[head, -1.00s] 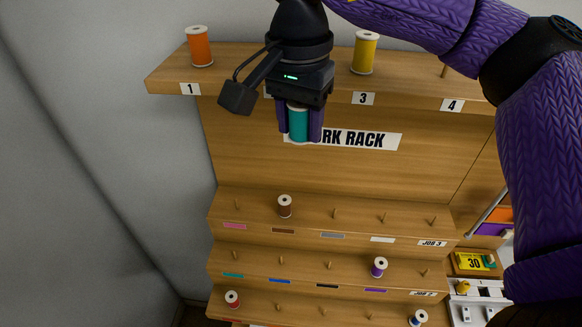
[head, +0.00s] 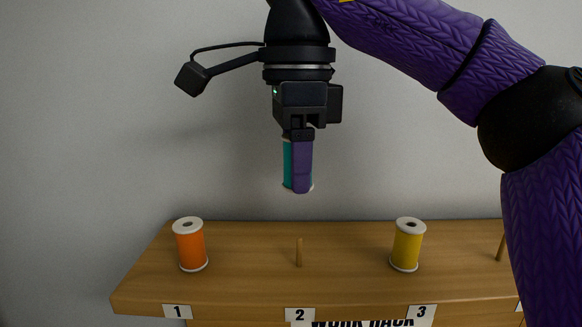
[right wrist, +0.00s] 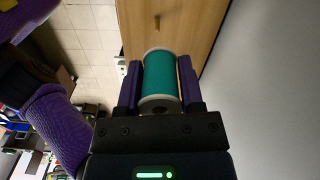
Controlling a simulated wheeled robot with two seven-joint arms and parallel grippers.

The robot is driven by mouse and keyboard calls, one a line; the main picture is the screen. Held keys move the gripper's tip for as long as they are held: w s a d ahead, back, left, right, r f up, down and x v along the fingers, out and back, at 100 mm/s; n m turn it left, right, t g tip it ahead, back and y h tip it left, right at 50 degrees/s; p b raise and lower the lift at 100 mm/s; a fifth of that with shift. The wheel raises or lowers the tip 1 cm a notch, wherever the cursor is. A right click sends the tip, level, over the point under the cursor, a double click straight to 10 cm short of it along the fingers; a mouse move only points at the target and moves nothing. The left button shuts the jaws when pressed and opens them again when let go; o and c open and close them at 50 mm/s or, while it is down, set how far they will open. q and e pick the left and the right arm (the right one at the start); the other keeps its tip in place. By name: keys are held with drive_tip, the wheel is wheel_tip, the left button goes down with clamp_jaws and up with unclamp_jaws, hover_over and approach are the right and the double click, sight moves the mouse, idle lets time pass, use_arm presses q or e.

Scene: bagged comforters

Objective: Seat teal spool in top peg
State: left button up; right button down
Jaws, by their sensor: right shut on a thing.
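My right gripper (head: 298,165) is shut on the teal spool (head: 287,163) and holds it upright in the air above the top shelf. One purple finger covers much of the spool in the head view. In the right wrist view the teal spool (right wrist: 160,76) sits between both purple fingers (right wrist: 160,88). The top shelf (head: 345,240) carries a bare wooden peg (head: 299,252) behind label 2 (head: 300,314). The spool appears above this peg, clearly apart from it. My left gripper is not in view.
An orange spool (head: 190,244) stands at label 1 (head: 177,311), left of the bare peg. A yellow spool (head: 407,245) stands at label 3 (head: 421,311), to its right. Another bare peg (head: 500,247) is partly beside my right arm. A grey wall (head: 120,120) rises behind.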

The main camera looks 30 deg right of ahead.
sight(298, 245)
drive_tip(key=shift+s, duration=0.4)
wheel_tip(298, 245, down, 5)
drive_tip(key=b, duration=0.3)
drive_tip(key=shift+w+r+b, duration=0.1)
drive_tip(key=shift+w+b, duration=0.05)
drive_tip(key=shift+b, duration=0.25)
drive_tip(key=shift+f, duration=0.25)
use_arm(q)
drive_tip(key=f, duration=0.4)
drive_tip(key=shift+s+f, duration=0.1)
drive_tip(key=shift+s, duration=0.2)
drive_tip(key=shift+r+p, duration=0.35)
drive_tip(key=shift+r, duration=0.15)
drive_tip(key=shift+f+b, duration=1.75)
use_arm(e)
drive_tip(key=shift+f, duration=2.25)
unclamp_jaws()
